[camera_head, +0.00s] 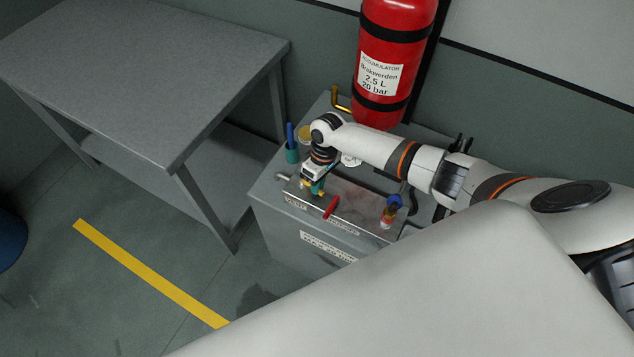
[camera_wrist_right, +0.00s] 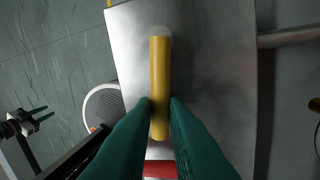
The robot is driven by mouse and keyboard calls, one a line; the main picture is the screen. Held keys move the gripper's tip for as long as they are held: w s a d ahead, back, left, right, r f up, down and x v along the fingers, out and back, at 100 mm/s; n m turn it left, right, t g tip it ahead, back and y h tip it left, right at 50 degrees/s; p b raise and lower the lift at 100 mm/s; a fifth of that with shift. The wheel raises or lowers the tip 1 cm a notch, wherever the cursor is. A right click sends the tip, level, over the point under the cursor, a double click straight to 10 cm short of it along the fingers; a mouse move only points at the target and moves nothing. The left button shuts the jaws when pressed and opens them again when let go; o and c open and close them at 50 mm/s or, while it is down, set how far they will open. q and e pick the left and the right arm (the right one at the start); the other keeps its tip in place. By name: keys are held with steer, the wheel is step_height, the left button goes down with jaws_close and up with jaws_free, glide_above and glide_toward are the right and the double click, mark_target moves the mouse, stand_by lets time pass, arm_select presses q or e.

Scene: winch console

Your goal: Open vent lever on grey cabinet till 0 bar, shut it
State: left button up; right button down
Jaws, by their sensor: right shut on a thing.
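The grey cabinet (camera_head: 272,222) stands below the red accumulator in the head view. My right gripper (camera_head: 318,188) reaches down to the cabinet's left front top. In the right wrist view its green fingers (camera_wrist_right: 160,112) are shut on a yellow lever handle (camera_wrist_right: 160,68), one finger on each side. The handle lies lengthwise over a bare metal plate (camera_wrist_right: 212,70). A red lever (camera_head: 331,207) sits just right of the gripper in the head view. My arm partly hides a white round thing (camera_head: 351,160); no pressure reading is legible.
The red accumulator (camera_head: 392,55), labelled 20 bar, stands behind the cabinet. A blue-handled item in a teal holder (camera_head: 292,152) and a blue-topped fitting (camera_head: 391,205) flank the gripper. A grey table (camera_head: 150,70) stands left; floor with a yellow stripe (camera_head: 150,273) is clear.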

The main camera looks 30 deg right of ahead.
steer(key=c, duration=1.4)
jaws_free()
steer(key=shift+w, duration=0.1)
steer(key=shift+c, duration=0.2)
step_height(320, 180, up, 12)
steer(key=d+b, duration=0.1)
steer(key=d, duration=0.1)
steer(key=shift+w, duration=0.45)
steer(key=shift+f, duration=0.15)
